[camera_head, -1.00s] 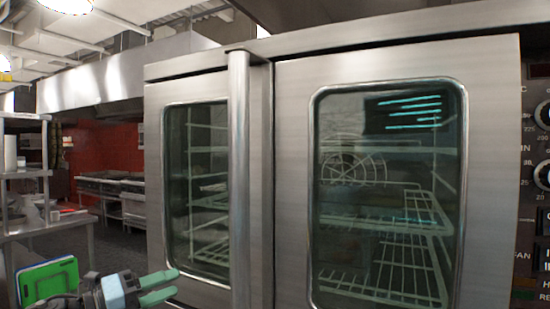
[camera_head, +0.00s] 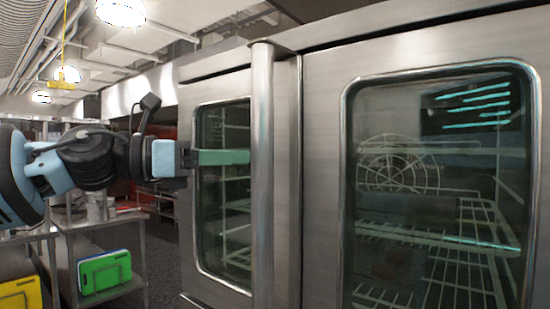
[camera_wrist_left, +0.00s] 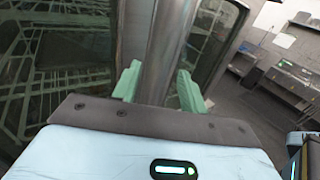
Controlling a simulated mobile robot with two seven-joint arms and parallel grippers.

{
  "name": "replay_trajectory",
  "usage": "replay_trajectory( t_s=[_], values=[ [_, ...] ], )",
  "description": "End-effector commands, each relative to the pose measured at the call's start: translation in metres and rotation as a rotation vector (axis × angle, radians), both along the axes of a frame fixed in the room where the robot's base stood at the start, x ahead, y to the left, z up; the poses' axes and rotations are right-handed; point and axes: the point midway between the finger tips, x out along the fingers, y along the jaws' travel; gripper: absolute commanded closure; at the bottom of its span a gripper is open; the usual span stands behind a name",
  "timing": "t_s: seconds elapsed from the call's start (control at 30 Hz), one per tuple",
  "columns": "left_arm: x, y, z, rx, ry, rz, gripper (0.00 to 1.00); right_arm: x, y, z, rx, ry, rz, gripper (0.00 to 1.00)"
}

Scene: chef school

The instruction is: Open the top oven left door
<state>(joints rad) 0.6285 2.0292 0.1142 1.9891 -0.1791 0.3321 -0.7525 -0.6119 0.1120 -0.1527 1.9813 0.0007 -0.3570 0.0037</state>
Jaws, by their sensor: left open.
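The top oven's left door (camera_head: 186,170) is shut, with a glass window and wire racks behind it. Its vertical tubular handle (camera_head: 263,180) runs along the door's right edge, beside the wider right door (camera_head: 320,170). My left gripper (camera_head: 245,157) reaches in from the left, level with the upper part of the window, its green fingertips at the handle. In the left wrist view the handle (camera_wrist_left: 168,50) passes between the two open green fingers (camera_wrist_left: 158,88), with a gap visible on the right side. My right gripper is not in view.
A metal shelf (camera_head: 100,222) with green and yellow boards (camera_head: 105,271) stands at the left. Dark floor is open between the shelf and the oven. The wrist view shows a steel counter (camera_wrist_left: 297,82) farther off.

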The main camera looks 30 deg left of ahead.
Motion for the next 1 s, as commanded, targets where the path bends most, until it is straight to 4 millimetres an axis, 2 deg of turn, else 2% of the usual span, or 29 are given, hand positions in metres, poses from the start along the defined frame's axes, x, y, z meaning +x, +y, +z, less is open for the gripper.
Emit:
replay_trajectory(
  t_s=[0.6, 1.0],
  values=[
    [0.05, -0.038, -0.002, 0.0, 0.005, 0.0, 0.57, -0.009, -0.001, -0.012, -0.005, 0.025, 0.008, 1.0],
    [0.059, -0.046, 0.0, -0.002, 0.002, 0.0, 0.57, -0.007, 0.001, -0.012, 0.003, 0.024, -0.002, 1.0]
  ],
)
